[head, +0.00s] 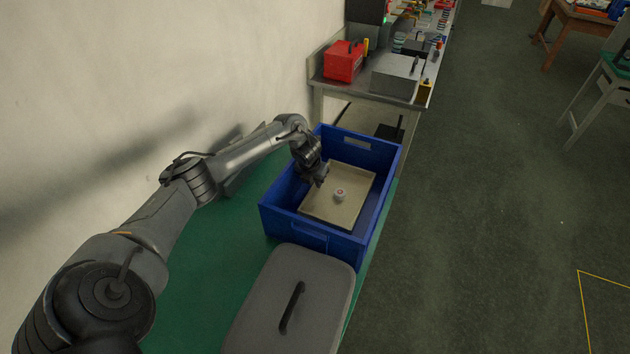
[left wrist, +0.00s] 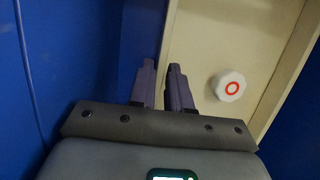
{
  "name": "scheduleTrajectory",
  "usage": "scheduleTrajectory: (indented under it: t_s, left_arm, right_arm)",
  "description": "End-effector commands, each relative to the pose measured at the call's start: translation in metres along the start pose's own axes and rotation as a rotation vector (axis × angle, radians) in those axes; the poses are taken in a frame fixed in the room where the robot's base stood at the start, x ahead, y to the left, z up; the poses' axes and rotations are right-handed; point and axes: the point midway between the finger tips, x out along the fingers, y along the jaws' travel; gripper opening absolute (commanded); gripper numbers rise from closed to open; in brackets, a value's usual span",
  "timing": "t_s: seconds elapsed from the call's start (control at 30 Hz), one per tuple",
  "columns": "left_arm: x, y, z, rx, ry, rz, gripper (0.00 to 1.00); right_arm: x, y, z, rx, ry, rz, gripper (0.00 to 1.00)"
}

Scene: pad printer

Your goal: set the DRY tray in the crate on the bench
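A shallow beige tray (head: 356,182) lies inside the blue crate (head: 282,218) on the green bench top (head: 205,262). No DRY lettering is readable on it. A small white round piece (head: 339,195) with a red ring sits in the tray. My left gripper (head: 321,181) reaches into the crate at the tray's left edge. In the left wrist view its two fingers (left wrist: 161,75) are close together, one on each side of the tray's rim (left wrist: 169,28), and look shut on it. The tray's underside is hidden. My right gripper is not in view.
A grey lidded box (head: 270,300) with a black handle stands just in front of the crate. Behind the crate, a metal table (head: 330,84) carries a red box (head: 344,62) and a grey case (head: 396,76). The floor to the right is open.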

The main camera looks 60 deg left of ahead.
Motion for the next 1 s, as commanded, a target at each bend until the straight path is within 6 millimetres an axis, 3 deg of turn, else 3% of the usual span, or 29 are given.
scheduleTrajectory:
  t_s: [0.1, 0.53, 1.0]
  left_arm:
    - [0.000, 0.000, 0.000, 0.000, 0.000, 0.000, 0.34]
    - [-0.010, 0.001, 0.002, 0.001, -0.002, 0.000, 0.34]
    - [-0.089, 0.000, 0.002, 0.002, -0.003, 0.000, 0.34]
  right_arm:
    - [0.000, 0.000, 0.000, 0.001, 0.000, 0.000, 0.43]
    - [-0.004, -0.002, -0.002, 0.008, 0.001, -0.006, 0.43]
    - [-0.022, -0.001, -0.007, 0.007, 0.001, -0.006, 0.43]
